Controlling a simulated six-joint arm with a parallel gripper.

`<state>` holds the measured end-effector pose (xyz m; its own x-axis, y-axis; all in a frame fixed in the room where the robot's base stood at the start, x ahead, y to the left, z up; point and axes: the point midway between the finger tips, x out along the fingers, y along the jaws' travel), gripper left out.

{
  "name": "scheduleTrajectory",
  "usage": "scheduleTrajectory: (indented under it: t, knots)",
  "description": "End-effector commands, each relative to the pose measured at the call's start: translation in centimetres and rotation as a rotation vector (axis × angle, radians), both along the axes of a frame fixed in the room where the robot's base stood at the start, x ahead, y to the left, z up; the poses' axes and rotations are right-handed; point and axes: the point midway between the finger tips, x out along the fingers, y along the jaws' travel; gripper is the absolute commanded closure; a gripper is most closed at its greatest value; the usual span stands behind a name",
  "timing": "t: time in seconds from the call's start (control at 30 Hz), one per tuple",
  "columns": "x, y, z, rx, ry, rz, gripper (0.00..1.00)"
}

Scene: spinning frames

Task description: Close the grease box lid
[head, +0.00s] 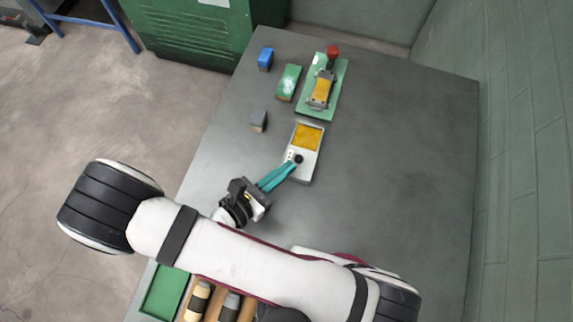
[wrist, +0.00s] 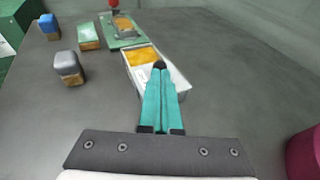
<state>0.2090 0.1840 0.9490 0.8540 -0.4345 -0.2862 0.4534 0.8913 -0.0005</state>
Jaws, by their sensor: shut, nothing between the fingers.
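The grease box (head: 317,160) is a pale, narrow box on the grey table. Yellow grease (head: 307,136) shows in its far end; it also shows in the wrist view (wrist: 142,57). A pale plate, seemingly the lid (head: 291,155), lies over the near part, with a dark round spot (head: 298,159) that looks like a knob. My gripper (head: 294,163) has teal fingers, shut and empty, reaching in from the lower left. Its tips end at the dark spot in both views; I cannot tell if they touch it. In the wrist view the fingers (wrist: 159,72) hide part of the box.
Beyond the box, a green plate (head: 339,92) bears a grey and yellow device, with a red knob (head: 333,51) behind. Green (head: 289,80), blue (head: 265,58) and grey (head: 258,120) blocks stand to the left. A green tray (head: 163,290) is near. The table's right side is clear.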

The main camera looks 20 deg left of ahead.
Motion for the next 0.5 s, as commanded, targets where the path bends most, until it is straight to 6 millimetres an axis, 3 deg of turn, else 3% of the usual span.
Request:
scheduleTrajectory:
  t: [0.5]
  knots:
    - [1.29,-0.39,-0.23,0.001,0.000,-0.003,1.00]
